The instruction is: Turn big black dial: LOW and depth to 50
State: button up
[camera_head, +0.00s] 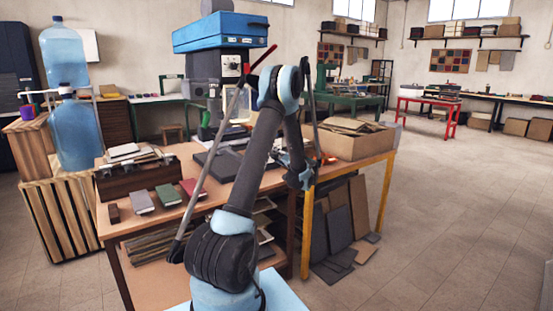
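A machine with a blue top (220,30) stands on the wooden workbench. Its front has a small white panel (231,66) with a dark round dial (233,66) on it. The dial is too small for me to read its setting or any LOW mark, and I cannot make out a depth reading. My arm rises in front of the bench, bends just right of the panel, and runs down to a light-blue wrist above the bench's right part. My gripper cannot be made out clearly near the wrist, and it appears well below and to the right of the dial.
Small books (168,195) and a wooden box (130,176) lie on the bench's left. A cardboard box (346,140) stands at its right end. Large blue water bottles (77,135) stand at left. Panels lean below the bench. The floor (440,210) at right is open.

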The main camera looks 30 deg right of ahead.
jog(key=shift+n, duration=0.5)
jog(key=o, duration=1.1)
jog(key=shift+d, duration=0.1)
jog(key=shift+c, duration=0.2)
jog(key=shift+s, duration=0.1)
jog(key=s, duration=1.1)
jog(key=shift+s+d, duration=0.35)
jog(key=shift+d, duration=0.05)
